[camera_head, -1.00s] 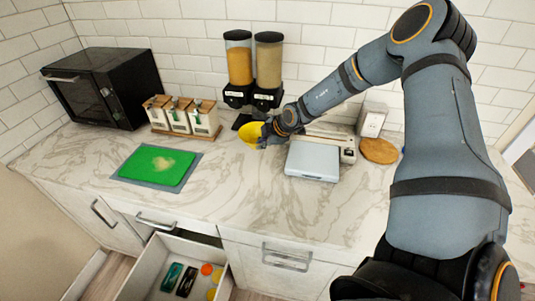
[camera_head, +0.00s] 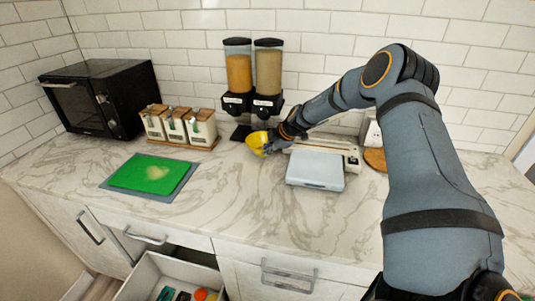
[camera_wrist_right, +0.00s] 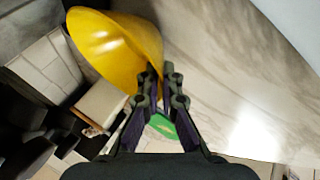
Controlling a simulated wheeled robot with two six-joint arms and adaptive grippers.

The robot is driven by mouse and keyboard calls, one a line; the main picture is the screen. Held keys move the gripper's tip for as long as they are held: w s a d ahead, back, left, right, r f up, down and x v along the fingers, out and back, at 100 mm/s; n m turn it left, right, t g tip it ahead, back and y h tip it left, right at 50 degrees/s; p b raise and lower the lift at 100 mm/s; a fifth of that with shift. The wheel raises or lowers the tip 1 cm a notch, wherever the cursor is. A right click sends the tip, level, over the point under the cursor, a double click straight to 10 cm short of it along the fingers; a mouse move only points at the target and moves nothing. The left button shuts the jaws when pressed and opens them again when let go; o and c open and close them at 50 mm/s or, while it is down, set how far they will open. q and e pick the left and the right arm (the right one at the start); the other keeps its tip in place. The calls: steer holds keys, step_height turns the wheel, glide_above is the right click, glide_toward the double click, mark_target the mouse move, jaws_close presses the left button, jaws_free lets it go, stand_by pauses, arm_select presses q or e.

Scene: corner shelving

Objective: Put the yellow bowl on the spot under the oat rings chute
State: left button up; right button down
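The yellow bowl (camera_head: 256,143) is just in front of the dispenser stand, tilted in my right gripper. My right gripper (camera_head: 269,148) is at the bowl's right side. In the right wrist view the gripper's fingers (camera_wrist_right: 160,88) are closed together at the edge of the yellow bowl (camera_wrist_right: 115,45). The left dispenser (camera_head: 238,75) has orange-yellow contents and the right dispenser (camera_head: 268,75) has tan contents. Their labels are too small to read. A dark base (camera_head: 241,133) lies under the left chute, partly behind the bowl. My left gripper is out of view.
A silver-topped appliance (camera_head: 315,170) stands right of the bowl. Three lidded canisters (camera_head: 178,127) stand to the left, with a black microwave (camera_head: 98,98) beyond. A green board (camera_head: 152,174) lies at front left. An open drawer (camera_head: 150,275) juts out below. The counter's front middle is clear.

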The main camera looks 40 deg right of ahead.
steer(key=shift+w+d+f, duration=0.2)
steer(key=shift+w+f, duration=0.05)
steer(key=shift+f, duration=0.2)
steer(key=shift+s+f, duration=0.1)
steer(key=c, duration=1.5)
jaws_free()
